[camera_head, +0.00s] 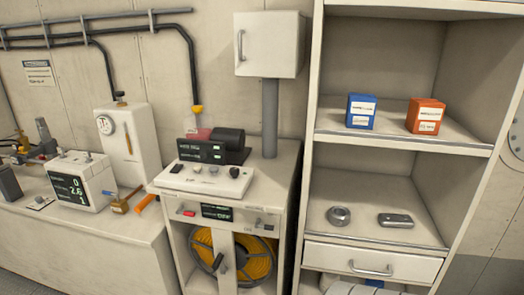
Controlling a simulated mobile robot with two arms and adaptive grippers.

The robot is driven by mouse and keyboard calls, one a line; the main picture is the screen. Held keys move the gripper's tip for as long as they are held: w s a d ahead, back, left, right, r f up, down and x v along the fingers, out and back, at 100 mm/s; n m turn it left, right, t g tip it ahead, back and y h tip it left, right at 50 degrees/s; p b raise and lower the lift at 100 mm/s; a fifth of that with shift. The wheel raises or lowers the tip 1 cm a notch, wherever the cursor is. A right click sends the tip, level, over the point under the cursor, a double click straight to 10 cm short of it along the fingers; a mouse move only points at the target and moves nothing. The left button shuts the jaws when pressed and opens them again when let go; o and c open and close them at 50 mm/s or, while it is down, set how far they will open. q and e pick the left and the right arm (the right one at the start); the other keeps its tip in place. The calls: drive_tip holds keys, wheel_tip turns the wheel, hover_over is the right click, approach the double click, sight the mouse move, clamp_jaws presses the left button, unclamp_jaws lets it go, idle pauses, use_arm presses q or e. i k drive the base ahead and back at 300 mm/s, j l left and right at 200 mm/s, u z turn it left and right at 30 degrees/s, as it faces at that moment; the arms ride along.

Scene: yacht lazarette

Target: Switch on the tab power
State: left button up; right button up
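No switch can be clearly read as the tab power; the labels are too small. A cabinet (272,209) stands in the middle. Its front strip has a red switch (189,213), a dark display with pale text (217,213) and small parts at its right end. On its top lies a white control panel (205,181) with a black part (177,168) and knobs (212,170). Behind it is a black unit with a lit readout (203,151). The red switch's position cannot be told. Neither of my grippers is in view.
At left, a bench (95,232) carries a white readout box (80,181), a gauge box (127,144) and brass fittings. At right, a shelf unit (309,150) holds blue (361,112) and orange boxes (426,116). A coiled yellow hose (255,258) sits in the cabinet's lower opening.

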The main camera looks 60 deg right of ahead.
sight(178, 167)
drive_tip(key=z, duration=1.5)
drive_tip(key=i+j+z, duration=0.2)
drive_tip(key=j+z, duration=0.25)
drive_tip(key=j, duration=0.15)
